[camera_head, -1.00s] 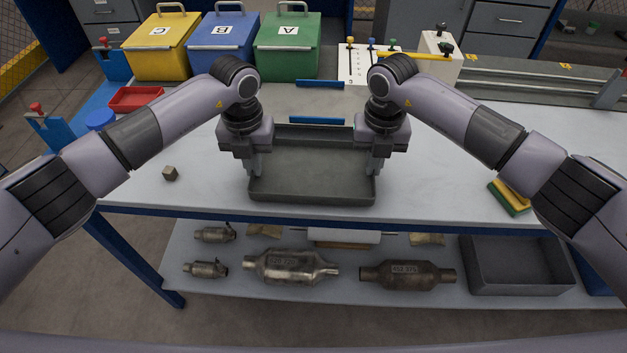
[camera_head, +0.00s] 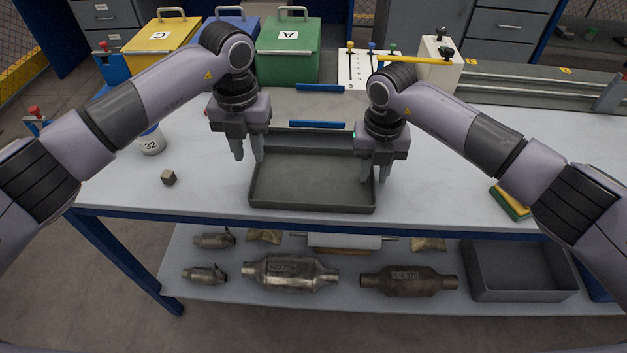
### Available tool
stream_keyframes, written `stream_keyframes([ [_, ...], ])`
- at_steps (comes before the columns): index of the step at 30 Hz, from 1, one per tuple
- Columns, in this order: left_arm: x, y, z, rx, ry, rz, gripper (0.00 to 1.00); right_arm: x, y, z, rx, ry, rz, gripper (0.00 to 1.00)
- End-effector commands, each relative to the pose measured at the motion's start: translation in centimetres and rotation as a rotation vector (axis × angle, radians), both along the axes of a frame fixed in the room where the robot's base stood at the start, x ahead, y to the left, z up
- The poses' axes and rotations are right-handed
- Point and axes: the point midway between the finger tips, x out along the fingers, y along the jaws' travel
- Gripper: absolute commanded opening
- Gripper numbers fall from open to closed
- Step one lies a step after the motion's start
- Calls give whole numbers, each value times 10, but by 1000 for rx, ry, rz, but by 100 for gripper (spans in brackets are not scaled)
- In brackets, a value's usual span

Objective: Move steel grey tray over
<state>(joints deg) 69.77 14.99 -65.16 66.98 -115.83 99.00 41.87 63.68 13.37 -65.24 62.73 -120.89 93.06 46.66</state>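The steel grey tray (camera_head: 312,207) rests flat on the white workbench, close to its front edge, and looks empty. My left gripper (camera_head: 248,158) is open, with its fingers apart, just above and left of the tray's left rim. My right gripper (camera_head: 376,180) is open at the tray's right rim, one finger towards the inside and one towards the outside. I cannot tell whether it touches the wall. Part of the tray's right wall is hidden behind the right gripper.
A yellow-green sponge (camera_head: 510,203) lies at the right. Lidded bins (camera_head: 288,55) stand behind. A lower shelf holds converters (camera_head: 290,272) and another grey bin (camera_head: 520,290).

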Motion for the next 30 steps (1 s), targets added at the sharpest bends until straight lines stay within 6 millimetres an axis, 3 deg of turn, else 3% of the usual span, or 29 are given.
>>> stream_keyframes([
  [6,1,0,41,1,-2,-1,28,0,0,0,0,0,0,28],
  [14,0,0,56,1,0,0,28,1,0,7,1,-2,0,28],
  [30,0,0,56,1,1,0,28,0,0,107,0,-3,0,28],
])
